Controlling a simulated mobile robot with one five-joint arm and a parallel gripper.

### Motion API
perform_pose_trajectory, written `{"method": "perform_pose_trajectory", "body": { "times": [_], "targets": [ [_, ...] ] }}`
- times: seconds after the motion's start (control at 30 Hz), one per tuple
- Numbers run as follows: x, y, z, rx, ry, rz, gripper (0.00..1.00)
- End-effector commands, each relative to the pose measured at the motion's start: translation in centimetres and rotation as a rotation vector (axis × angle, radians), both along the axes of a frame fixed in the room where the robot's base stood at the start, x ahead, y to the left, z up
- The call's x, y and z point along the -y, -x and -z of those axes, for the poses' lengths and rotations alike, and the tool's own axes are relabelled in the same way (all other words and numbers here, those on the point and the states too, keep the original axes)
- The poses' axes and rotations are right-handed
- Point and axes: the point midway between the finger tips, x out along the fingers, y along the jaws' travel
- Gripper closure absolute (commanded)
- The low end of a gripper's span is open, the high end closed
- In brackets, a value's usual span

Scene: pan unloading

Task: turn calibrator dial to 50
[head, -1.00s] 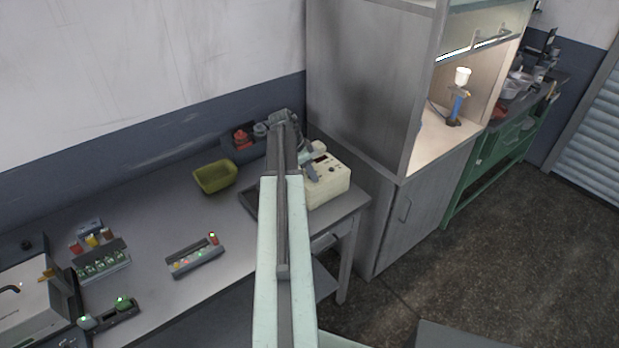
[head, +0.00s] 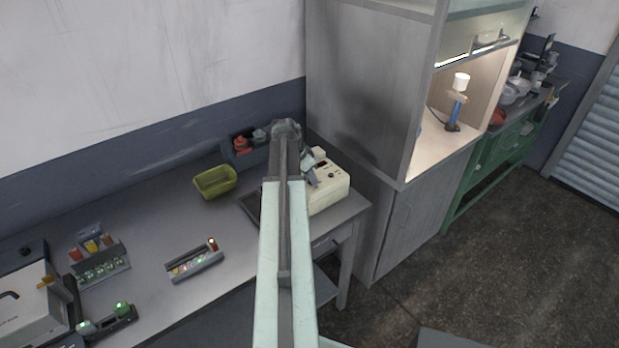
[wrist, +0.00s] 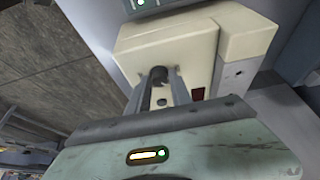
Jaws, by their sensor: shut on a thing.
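The calibrator is a cream box (head: 330,192) at the right end of the grey bench in the head view, partly behind my arm. In the wrist view its cream body (wrist: 165,48) fills the upper middle. A small dark round dial (wrist: 158,73) stands out from its face. My gripper (wrist: 159,84) has one finger on each side of the dial and is shut on it. In the head view my gripper (head: 312,174) is small, at the box's left side. The dial's scale and reading cannot be made out.
A yellow-green bin (head: 215,182) stands left of my arm, with a dark holder of red and grey items (head: 246,142) behind it. A strip with small lights (head: 195,262) lies nearer the front. A tall grey cabinet (head: 368,95) rises close behind the calibrator.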

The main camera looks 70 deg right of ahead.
Motion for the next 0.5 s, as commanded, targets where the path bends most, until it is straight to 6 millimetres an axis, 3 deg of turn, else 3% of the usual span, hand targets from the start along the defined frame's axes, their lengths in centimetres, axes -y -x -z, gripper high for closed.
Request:
{"method": "perform_pose_trajectory", "body": {
  "times": [0.5],
  "targets": [
    [0.01, 0.24, -0.06, 0.004, 0.007, -0.479, 1.0]
  ]
}}
